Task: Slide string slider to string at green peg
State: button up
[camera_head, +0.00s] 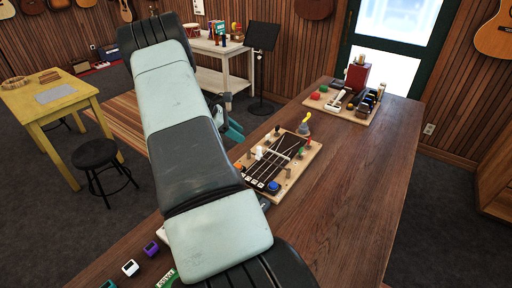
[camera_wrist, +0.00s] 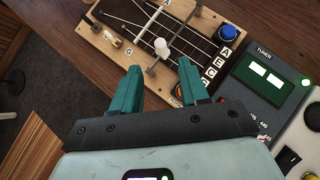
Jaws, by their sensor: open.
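In the head view my arm hides much of the gripper.
A blue button (camera_wrist: 227,33) and letter labels sit at the board's end. A tuner (camera_wrist: 265,75) lies close to the right finger in the wrist view. A second board (camera_head: 340,108) with a red block stands farther back. The bench's right part is clear.

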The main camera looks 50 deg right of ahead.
aim_at(258, 147)
jog(key=x, duration=1.1)
jog(key=shift+f, duration=0.2)
jog(key=shift+d, duration=0.1)
grip_shut()
